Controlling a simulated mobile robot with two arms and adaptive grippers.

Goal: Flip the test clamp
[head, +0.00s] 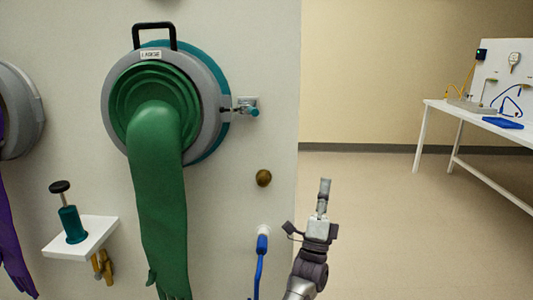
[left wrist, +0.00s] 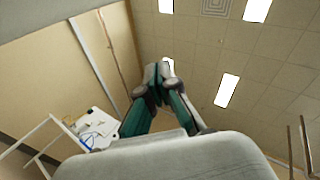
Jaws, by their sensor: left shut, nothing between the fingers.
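A small metal clamp with a teal tip (head: 248,109) sits on the right edge of the grey glove-port ring (head: 112,82); it looks like the test clamp. A green glove (head: 160,200) hangs from the port. My left gripper (head: 325,183) is shut and empty, pointing up, to the right of the panel edge and lower than the clamp, well apart from it. In the left wrist view its fingers (left wrist: 160,70) come together with nothing between them, against the ceiling; the clamp is not in that view. My right gripper is not in view.
A white shelf (head: 98,228) carries a teal plunger device (head: 72,225) at lower left. A brass knob (head: 264,178) and a blue hose (head: 261,258) are on the panel near my gripper. A white table (head: 440,108) stands far right, with free floor before it.

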